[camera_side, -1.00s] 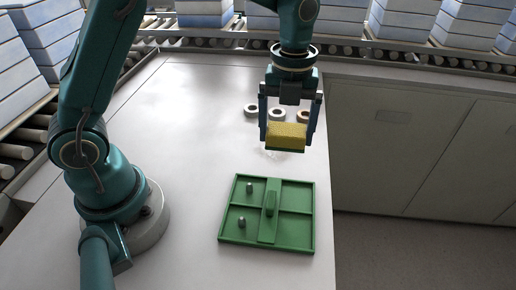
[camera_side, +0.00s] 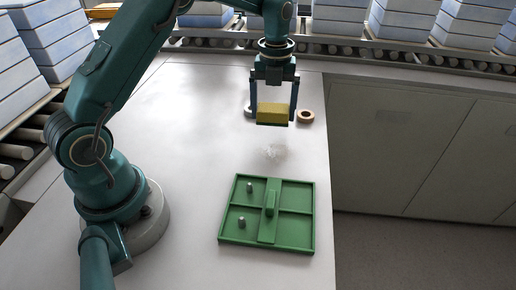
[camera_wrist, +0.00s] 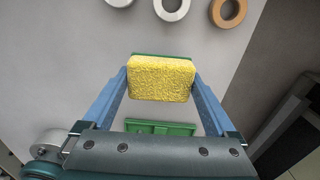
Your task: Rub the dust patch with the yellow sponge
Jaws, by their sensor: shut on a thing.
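The yellow sponge (camera_side: 273,112) has a green layer on its underside. My gripper (camera_side: 273,108) is shut on it and holds it by its two ends. In the wrist view the sponge (camera_wrist: 160,78) sits between both fingers. In the side view the sponge appears beyond the dust patch (camera_side: 275,151), a pale smudge on the grey table, and apart from it. The dust patch is not visible in the wrist view. The sponge looks raised above the table, but its exact height is hard to tell.
A green divided tray (camera_side: 229,238) with small grey pegs lies nearer the camera than the dust patch. Rings, including a brown one (camera_side: 305,117), lie by the sponge; the wrist view shows a white ring (camera_wrist: 171,8) too. The table's right edge is close. Roller conveyors with boxes line the back.

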